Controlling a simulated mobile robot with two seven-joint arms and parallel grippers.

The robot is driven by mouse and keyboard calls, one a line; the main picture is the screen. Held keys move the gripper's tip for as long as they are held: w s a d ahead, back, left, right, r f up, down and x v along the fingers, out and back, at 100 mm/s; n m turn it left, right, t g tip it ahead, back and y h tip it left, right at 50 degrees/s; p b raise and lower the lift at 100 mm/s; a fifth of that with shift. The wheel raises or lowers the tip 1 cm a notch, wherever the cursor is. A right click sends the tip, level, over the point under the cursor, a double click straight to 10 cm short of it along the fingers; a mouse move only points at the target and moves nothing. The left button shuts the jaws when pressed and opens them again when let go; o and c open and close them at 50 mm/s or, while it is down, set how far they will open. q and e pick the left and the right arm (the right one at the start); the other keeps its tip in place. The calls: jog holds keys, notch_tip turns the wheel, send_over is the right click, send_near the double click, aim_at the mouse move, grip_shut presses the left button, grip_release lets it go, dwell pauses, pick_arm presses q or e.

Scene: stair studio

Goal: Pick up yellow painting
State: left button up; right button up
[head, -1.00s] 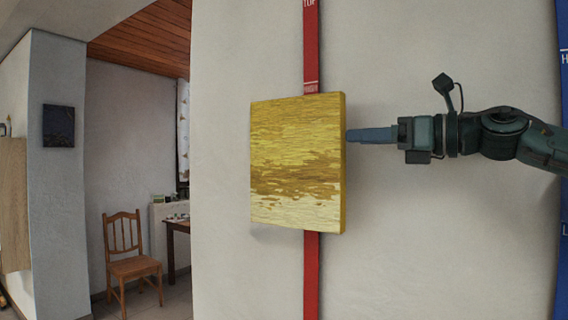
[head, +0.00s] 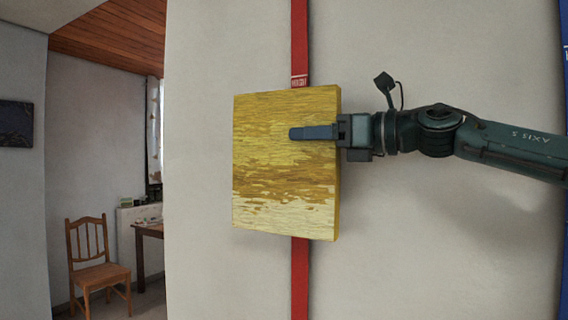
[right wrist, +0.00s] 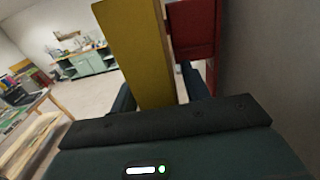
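The yellow painting (head: 280,175) is a thick square panel with yellow and brown streaks, in front of a red vertical strip on the pale wall. My right gripper (head: 300,133) comes from the right and straddles its right edge. One finger lies across the painted front; the other is hidden behind the panel in the head view. In the right wrist view the painting's yellow edge (right wrist: 140,45) stands between the two fingers (right wrist: 158,88), which look apart with a small gap on the right side. My left gripper is not in view.
The red strip (head: 300,270) runs above and below the painting, and a blue strip (head: 563,255) is at the far right. A wooden chair (head: 95,262), a table (head: 150,232) and a dark picture (head: 15,124) are at the left. The wall around the painting is bare.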

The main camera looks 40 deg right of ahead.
jog(key=shift+w+f, duration=0.1)
jog(key=shift+w, duration=0.05)
jog(key=c, duration=0.3)
grip_shut()
